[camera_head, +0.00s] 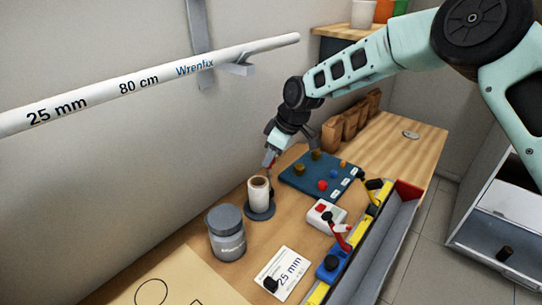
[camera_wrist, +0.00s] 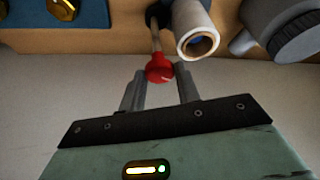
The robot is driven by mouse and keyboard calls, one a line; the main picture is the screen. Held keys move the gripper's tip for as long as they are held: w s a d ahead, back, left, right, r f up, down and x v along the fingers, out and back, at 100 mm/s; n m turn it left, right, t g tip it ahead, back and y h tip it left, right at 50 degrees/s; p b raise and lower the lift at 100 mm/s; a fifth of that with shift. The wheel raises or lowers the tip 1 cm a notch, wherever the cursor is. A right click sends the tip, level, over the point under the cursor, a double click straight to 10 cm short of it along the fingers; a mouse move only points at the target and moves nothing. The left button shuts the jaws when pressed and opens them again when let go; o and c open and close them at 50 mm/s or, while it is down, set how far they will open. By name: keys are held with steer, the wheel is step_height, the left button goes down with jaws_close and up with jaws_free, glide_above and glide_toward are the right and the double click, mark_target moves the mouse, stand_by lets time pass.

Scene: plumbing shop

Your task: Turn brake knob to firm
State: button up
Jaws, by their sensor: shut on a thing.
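A red ball-shaped knob (camera_wrist: 158,68) on a thin stem sits between the two fingertips of my gripper (camera_wrist: 160,75) in the wrist view. I take it to be the brake knob; no "firm" marking is readable. In the head view my gripper (camera_head: 271,158) reaches down behind the white roll (camera_head: 258,194), with a bit of red showing at its fingers. The roll stands upright on a dark round base (camera_head: 260,213). In the wrist view the roll (camera_wrist: 196,42) is just right of the knob. My gripper is shut on the red knob.
A blue board (camera_head: 300,183) with coloured knobs lies to the right. A grey-lidded jar (camera_head: 227,243) stands in front of the roll. A white box (camera_head: 325,216), a yellow level and a grey trough (camera_head: 388,235) line the front edge. A white pipe (camera_head: 150,82) hangs on the wall.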

steer(key=n+g, duration=0.1)
steer(key=n, duration=0.2)
steer(key=n+g, duration=0.1)
steer(key=n, duration=0.1)
steer(key=shift+w+n, duration=0.2)
steer(key=shift+n, duration=0.2)
stand_by(0.4)
steer(key=o, duration=1)
steer(key=shift+c, duration=0.2)
steer(key=shift+r, duration=0.15)
steer(key=b+v, duration=0.3)
steer(key=v, duration=1.4)
steer(key=shift+w, duration=0.2)
steer(key=shift+d, duration=0.1)
